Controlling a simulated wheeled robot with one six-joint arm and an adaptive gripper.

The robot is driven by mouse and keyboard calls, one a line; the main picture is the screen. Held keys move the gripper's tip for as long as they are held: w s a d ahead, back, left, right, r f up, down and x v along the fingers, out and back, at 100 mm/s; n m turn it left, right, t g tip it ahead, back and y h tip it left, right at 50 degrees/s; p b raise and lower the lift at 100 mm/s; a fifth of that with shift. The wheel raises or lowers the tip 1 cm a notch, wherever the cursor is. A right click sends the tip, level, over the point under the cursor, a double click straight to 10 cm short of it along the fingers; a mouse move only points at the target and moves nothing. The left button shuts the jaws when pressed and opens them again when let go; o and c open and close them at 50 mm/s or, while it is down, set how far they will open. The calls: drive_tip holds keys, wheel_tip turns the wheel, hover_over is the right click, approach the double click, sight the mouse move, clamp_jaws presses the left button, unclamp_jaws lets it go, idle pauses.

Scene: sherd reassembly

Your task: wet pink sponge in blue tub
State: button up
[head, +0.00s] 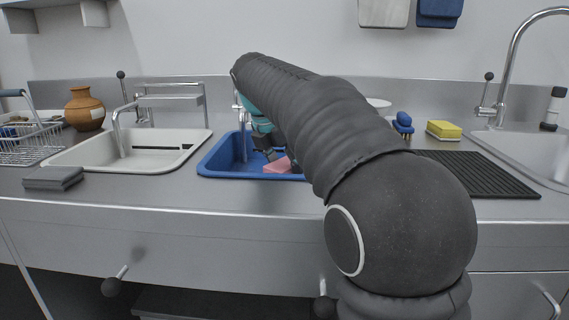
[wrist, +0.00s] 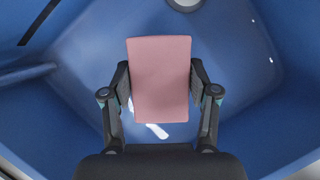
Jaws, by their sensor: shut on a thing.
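The pink sponge (wrist: 160,80) is a flat rectangular block between the fingers of my gripper (wrist: 160,88), which is shut on its two long sides. In the head view the sponge (head: 278,166) shows low inside the blue tub (head: 215,160), and my gripper (head: 270,150) reaches down into the tub, partly hidden by my arm. In the wrist view the blue tub (wrist: 90,40) surrounds the sponge on all sides. I cannot tell whether the sponge touches the tub's bottom or whether it is wet.
A white basin (head: 75,155) with a tap stands left of the tub, with grey folded cloths (head: 53,178) in front. A clay jar (head: 85,108) and a wire rack (head: 30,145) are farther left. On the right are a blue brush (head: 403,122), a yellow sponge (head: 443,129) and a black ribbed mat (head: 480,175).

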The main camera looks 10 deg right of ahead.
sight(285, 163)
drive_tip(key=shift+r, duration=0.1)
idle(0.3)
wheel_tip(285, 163, up, 6)
drive_tip(key=p, duration=0.6)
drive_tip(key=shift+p, duration=0.3)
drive_tip(key=shift+r, duration=2.4)
drive_tip(key=shift+r, duration=2)
